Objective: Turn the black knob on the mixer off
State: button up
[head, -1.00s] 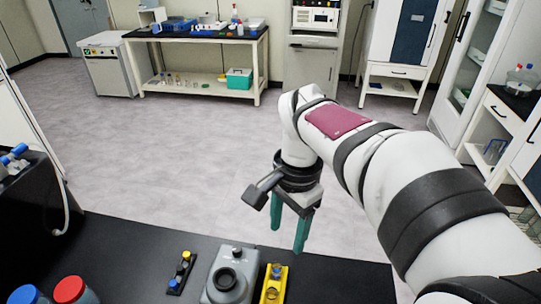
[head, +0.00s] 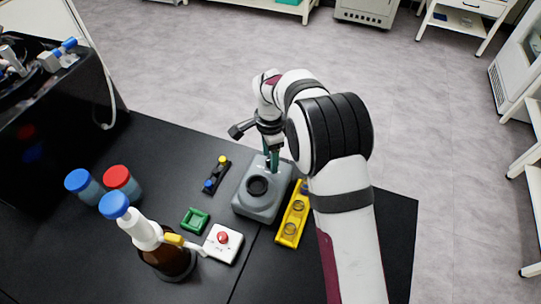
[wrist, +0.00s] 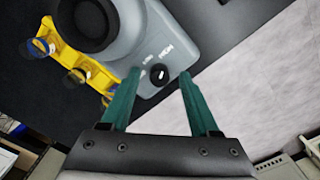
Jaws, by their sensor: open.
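The grey mixer (head: 250,206) stands on the black bench, with a round black cup on top. In the wrist view the mixer body (wrist: 185,30) fills the upper middle. Its small black knob (wrist: 159,74) has a white pointer mark and sits beside printed lettering. My gripper (wrist: 160,80) is open and empty, with one green finger on each side of the knob in the picture. Whether the fingers touch it cannot be told. In the head view my gripper (head: 271,163) points down at the mixer's far end, and the fingers largely cover the knob.
A yellow rack (head: 291,222) stands right of the mixer, a small black rack (head: 216,175) to its left. A green square holder (head: 195,221), a white box with a red button (head: 223,244) and a brown bottle (head: 167,257) are nearer. The bench's far edge is close behind the mixer.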

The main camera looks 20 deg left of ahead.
jog(key=shift+f, duration=0.3)
grip_shut()
